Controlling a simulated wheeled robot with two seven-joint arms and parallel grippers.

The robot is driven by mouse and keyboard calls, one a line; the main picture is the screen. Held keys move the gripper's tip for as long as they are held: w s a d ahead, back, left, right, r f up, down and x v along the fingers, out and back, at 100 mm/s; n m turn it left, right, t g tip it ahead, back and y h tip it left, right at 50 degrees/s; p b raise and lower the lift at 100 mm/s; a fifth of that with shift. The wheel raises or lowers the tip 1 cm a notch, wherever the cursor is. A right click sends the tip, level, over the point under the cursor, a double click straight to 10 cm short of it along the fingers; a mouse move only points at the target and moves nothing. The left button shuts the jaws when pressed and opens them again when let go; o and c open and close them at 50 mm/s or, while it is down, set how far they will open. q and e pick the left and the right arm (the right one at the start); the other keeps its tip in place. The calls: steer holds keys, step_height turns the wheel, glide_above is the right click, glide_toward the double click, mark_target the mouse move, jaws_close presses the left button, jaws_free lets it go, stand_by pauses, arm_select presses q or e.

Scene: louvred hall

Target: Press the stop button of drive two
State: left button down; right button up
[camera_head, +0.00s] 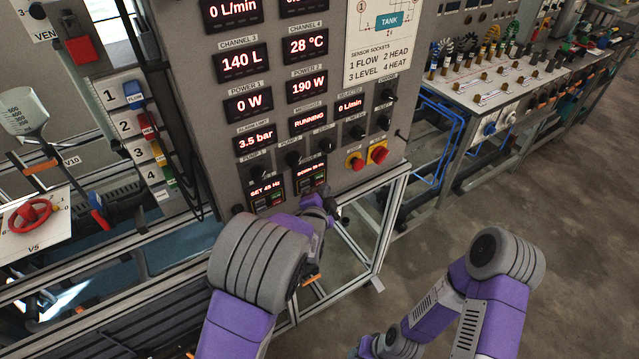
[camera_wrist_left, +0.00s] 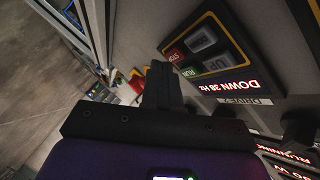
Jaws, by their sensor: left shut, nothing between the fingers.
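The drive two unit (camera_head: 311,178) is at the bottom of the grey panel, its red display reading DOWN 38 Hz. In the left wrist view its keypad (camera_wrist_left: 209,51) shows a red STOP button (camera_wrist_left: 175,55), a green RUN button (camera_wrist_left: 190,71) and grey keys, one marked UP. My left gripper (camera_wrist_left: 159,70) is shut and empty, its tips just beside the STOP button. I cannot tell whether they touch it. In the head view my left gripper (camera_head: 318,202) is just below the drive two unit, its tips mostly hidden. My right gripper is out of view.
The drive one unit (camera_head: 266,191), reading SET 45 Hz, is left of drive two. Yellow-backed red buttons (camera_head: 367,158) and black knobs are on the panel to the right. A bench with cables (camera_head: 490,75) stands at the back right. The floor at right is clear.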

arm_select(q)
steer(key=shift+s+d, duration=0.25)
steer(key=shift+s, duration=0.1)
steer(key=shift+s+d, duration=0.75)
steer(key=shift+s, duration=0.25)
steer(key=shift+s+d, duration=0.7)
steer(key=shift+s, duration=0.3)
steer(key=s+a+f+n+g+y, duration=0.1)
steer(key=s+a+f+n+g, duration=0.35)
steer(key=f, duration=0.65)
steer(key=s+a+f+n+g, duration=0.3)
steer(key=s+a+f, duration=0.3)
steer(key=f, duration=0.4)
steer(key=s+f+n+g+h, duration=0.1)
steer(key=s+f+n+g, duration=0.2)
steer(key=s, duration=0.6)
steer(key=s+f+n+g+h, duration=0.2)
steer(key=s+f+n+g, duration=0.2)
steer(key=s, duration=0.5)
steer(key=shift+d+f+n, duration=0.2)
steer(key=shift+f+n, duration=0.45)
steer(key=shift+n, duration=0.1)
